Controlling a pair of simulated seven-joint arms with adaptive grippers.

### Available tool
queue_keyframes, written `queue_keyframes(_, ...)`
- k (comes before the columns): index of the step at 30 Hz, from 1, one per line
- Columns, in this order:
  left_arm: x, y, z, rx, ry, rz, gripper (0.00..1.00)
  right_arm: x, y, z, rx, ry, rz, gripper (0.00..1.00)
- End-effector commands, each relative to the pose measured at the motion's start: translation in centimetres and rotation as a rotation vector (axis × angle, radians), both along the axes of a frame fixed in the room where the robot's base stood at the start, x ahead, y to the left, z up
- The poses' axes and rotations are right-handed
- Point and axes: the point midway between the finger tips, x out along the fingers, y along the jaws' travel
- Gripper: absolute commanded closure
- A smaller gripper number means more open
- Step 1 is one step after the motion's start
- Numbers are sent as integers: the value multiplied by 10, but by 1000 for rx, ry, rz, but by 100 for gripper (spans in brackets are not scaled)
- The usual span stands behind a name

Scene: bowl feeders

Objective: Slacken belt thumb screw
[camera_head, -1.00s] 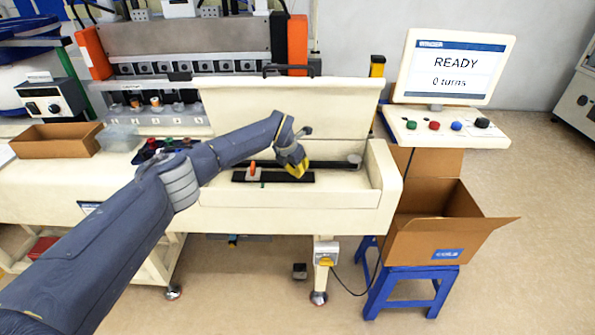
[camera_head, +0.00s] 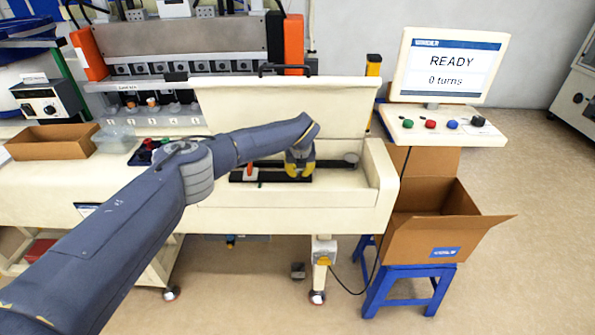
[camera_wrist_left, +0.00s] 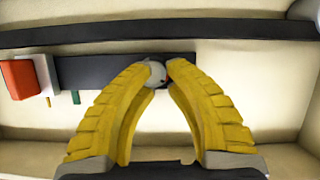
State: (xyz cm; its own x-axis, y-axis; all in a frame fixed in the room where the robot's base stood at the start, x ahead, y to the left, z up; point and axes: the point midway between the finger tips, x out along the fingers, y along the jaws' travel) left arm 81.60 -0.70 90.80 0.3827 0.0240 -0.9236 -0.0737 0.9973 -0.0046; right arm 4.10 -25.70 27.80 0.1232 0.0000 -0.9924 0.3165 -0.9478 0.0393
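My left gripper (camera_head: 299,175) points down over the black slotted plate (camera_head: 240,178) in the cream trough of the machine. In the left wrist view its two yellow fingers (camera_wrist_left: 160,72) stand apart. A small grey round knob, seemingly the thumb screw (camera_wrist_left: 156,74), shows between the fingertips, partly covered by the left one. A bit of red shows beside it. I cannot tell whether the fingers touch the knob. The knob is hidden behind the fingers in the head view. My right gripper is out of view.
An orange-red lever (camera_head: 250,169) on a pale block stands left of the gripper; it also shows in the wrist view (camera_wrist_left: 20,78). A dark belt (camera_wrist_left: 240,35) runs behind the plate. The raised lid (camera_head: 300,105) stands behind. The monitor (camera_head: 447,65) reads READY, 0 turns.

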Motion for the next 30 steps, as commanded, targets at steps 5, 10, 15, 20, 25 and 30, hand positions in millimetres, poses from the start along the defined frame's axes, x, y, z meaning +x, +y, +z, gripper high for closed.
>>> queue_keyframes(5, 4, 5, 3, 4, -10, 3, 68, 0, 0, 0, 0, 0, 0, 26)
queue_keyframes(10, 3, 6, 1, 5, -5, 3, 62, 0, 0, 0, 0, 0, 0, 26)
queue_keyframes(15, 2, 6, 1, 4, -3, 3, 62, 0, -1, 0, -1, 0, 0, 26)
queue_keyframes(20, -1, 6, 11, 5, -3, 2, 62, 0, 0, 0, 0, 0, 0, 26)
queue_keyframes(25, -10, 5, 33, 4, -5, 1, 62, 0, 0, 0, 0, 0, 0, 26)
queue_keyframes(30, -21, 4, 61, 5, -6, 0, 62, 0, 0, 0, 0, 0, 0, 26)
